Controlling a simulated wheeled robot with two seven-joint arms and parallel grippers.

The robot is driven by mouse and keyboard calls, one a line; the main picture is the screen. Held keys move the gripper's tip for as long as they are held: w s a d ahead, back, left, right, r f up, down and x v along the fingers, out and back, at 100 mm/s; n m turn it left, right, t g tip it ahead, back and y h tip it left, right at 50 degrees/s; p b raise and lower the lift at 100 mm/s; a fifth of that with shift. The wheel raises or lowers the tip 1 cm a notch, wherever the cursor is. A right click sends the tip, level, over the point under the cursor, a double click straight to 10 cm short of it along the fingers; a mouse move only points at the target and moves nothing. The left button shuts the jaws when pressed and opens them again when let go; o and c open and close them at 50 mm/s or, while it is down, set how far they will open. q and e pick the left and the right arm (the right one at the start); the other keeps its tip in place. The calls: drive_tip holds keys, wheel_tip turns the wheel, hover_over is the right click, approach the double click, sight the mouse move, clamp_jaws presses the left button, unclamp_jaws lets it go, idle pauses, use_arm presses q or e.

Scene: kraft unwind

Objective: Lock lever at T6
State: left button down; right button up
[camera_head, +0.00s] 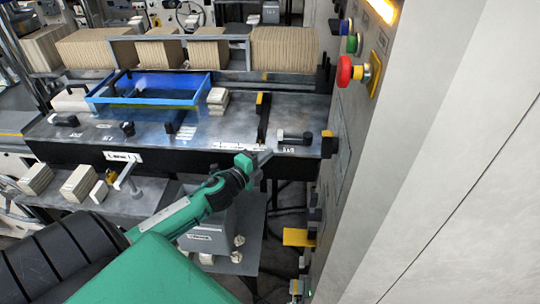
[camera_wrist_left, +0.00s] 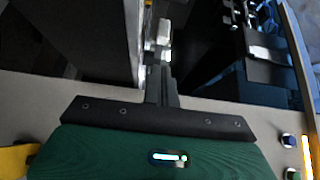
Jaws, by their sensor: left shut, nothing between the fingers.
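Several small black levers sit along the front of the grey metal bench (camera_head: 225,140). The rightmost black lever (camera_head: 293,137) lies flat near the bench's right end, with a small label below it that is too small to read. Others are the far-left lever (camera_head: 64,120) and a short one (camera_head: 127,128). I cannot tell which is T6. My left gripper (camera_head: 263,158) is shut and empty, at the bench's front edge, left of and below the rightmost lever, apart from it. Its closed fingers show in the left wrist view (camera_wrist_left: 160,88). My right gripper is not in view.
A tall grey cabinet with a red button (camera_head: 345,71) rises close on the right. A blue tray (camera_head: 150,88) and a row of brown stacks (camera_head: 285,48) stand behind. A yellow-topped upright (camera_head: 262,104) stands just left of the rightmost lever. A lower shelf with pale blocks (camera_head: 80,183) is at left.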

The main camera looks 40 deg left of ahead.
use_arm(q)
drive_tip(key=s+a+b, duration=0.1)
drive_tip(key=s+b, duration=0.1)
drive_tip(key=s, duration=0.5)
drive_tip(key=shift+s+a, duration=0.25)
drive_tip(key=shift+a, duration=0.15)
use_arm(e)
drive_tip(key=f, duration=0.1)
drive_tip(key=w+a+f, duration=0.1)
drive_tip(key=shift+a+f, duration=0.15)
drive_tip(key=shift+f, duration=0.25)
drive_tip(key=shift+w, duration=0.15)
